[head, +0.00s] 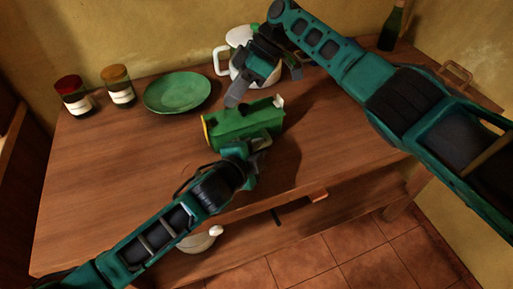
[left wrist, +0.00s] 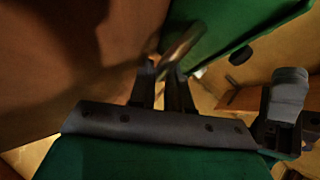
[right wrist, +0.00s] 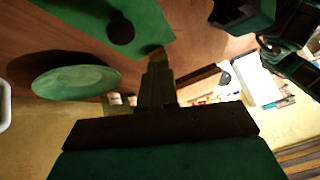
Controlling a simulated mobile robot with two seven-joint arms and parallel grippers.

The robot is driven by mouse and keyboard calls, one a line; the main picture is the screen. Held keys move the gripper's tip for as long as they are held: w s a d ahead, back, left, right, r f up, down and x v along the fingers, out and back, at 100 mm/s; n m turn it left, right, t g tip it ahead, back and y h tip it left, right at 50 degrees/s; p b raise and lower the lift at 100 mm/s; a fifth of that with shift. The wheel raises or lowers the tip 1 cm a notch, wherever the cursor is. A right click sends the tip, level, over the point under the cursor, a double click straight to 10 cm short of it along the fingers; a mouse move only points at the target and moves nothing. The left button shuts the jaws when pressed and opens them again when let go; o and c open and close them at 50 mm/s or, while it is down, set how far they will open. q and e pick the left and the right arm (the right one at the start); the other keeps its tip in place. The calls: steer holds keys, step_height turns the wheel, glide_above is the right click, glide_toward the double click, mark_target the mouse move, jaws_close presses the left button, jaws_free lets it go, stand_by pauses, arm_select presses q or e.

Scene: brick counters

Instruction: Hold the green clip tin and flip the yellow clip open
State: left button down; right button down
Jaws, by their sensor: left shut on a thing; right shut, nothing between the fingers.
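The green clip tin (head: 248,122) lies as a long green block on the wooden counter's front half, or just above it; I cannot tell which. My left gripper (head: 262,146) is at its near side, shut on a grey loop-like handle (left wrist: 182,48) next to the tin's green wall (left wrist: 240,25). A yellow strip (head: 205,130) shows at the tin's left end. My right gripper (head: 233,101) is shut and empty, just above the tin's far edge. In the right wrist view, a dull yellow piece (right wrist: 158,52), perhaps the clip, sits by the fingertips at the tin's corner (right wrist: 150,20).
A green plate (head: 177,92) and two jars, red-lidded (head: 73,96) and orange-lidded (head: 118,87), stand at back left. A white pot (head: 236,62) is behind my right gripper. A dark bottle (head: 392,28) stands at back right. The counter's left front is clear.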

steer(key=m, duration=0.1)
steer(key=a+m+h, duration=0.1)
steer(key=m+t+h, duration=0.1)
steer(key=shift+s+a+f+m, duration=0.1)
steer(key=shift+s+a+m, duration=0.15)
steer(key=shift+s+m, duration=0.15)
steer(key=shift+a+r+m+t+h, duration=0.1)
steer(key=shift+a+m+t+h, duration=0.1)
steer(key=shift+m+t+h, duration=0.3)
steer(key=shift+a+r+m+t+h, duration=0.1)
steer(key=shift+a+m+t+h, duration=0.1)
steer(key=shift+m, duration=0.5)
steer(key=shift+s+a+r+m+t+h, duration=0.1)
steer(key=shift+a+r+m+t+h, duration=0.25)
steer(key=shift+m, duration=0.35)
step_height(320, 180, up, 3)
steer(key=a+m+t+h, duration=0.2)
steer(key=m+t, duration=0.2)
steer(key=m, duration=0.3)
steer(key=shift+y, duration=0.25)
steer(key=shift+s+a+f, duration=0.1)
steer(key=shift+f, duration=1.85)
steer(key=shift+s+a+f, duration=0.1)
steer(key=shift+f, duration=1.8)
steer(key=shift+a, duration=0.1)
